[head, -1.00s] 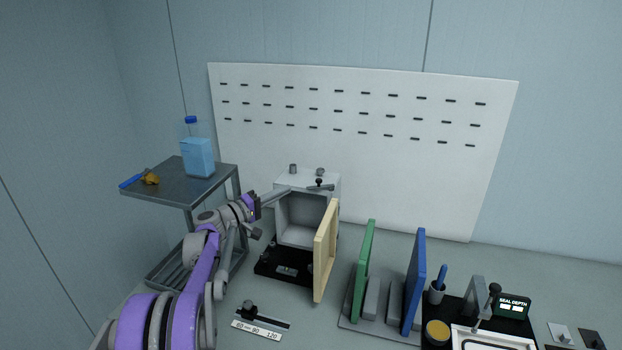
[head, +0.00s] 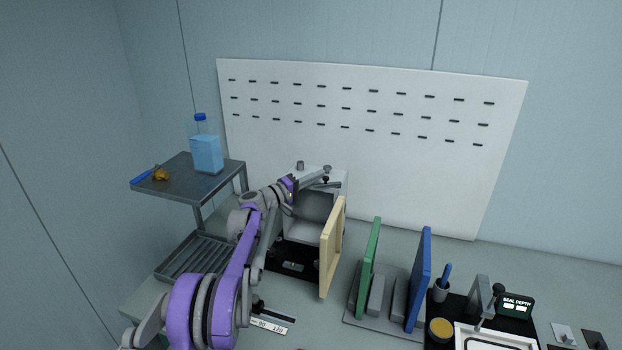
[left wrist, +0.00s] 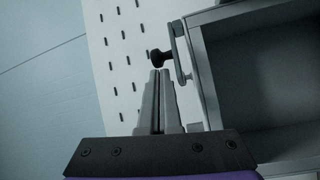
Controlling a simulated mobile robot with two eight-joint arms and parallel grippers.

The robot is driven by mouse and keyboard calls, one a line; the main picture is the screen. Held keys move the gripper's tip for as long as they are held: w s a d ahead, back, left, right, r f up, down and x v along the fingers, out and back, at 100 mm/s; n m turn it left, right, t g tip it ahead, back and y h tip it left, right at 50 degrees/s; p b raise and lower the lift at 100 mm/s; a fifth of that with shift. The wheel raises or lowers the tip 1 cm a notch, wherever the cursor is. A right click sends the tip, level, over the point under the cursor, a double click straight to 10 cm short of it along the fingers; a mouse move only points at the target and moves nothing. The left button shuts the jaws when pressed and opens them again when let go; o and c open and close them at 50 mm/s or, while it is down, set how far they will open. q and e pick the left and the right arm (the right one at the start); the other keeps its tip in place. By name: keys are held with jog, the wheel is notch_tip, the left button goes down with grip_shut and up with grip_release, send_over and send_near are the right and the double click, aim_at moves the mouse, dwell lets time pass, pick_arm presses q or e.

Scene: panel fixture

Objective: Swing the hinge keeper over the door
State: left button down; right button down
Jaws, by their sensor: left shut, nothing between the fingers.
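A grey box fixture (head: 312,240) stands on a black base with its open front facing me. A cream framed panel (head: 326,262), apparently the door, stands at its right front edge, swung out. The hinge keeper, a small grey bar with a black knob (head: 327,181), is at the box's upper front edge. In the left wrist view the keeper bar (left wrist: 178,50) and its black knob (left wrist: 157,58) show beside the box wall. My left gripper (head: 324,173) is shut and empty, its tips (left wrist: 160,73) just short of the knob. Contact is unclear. My right gripper is not in view.
Green (head: 368,265) and blue (head: 418,280) panels stand in a rack to the right. A steel cart (head: 165,188) with a blue bottle (head: 206,150) is at left. A white slotted board (head: 400,150) stands behind. A scale strip (head: 275,326) lies in front.

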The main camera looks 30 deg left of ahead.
pick_arm(q)
jog(key=shift+s+d+n+t+y, duration=0.25)
jog(key=shift+n+y, duration=0.15)
jog(key=shift+y, duration=0.2)
jog(key=shift+s+d+n+t+y, duration=0.1)
jog(key=shift+s+n+t+y, duration=0.1)
jog(key=shift+n+y, duration=0.3)
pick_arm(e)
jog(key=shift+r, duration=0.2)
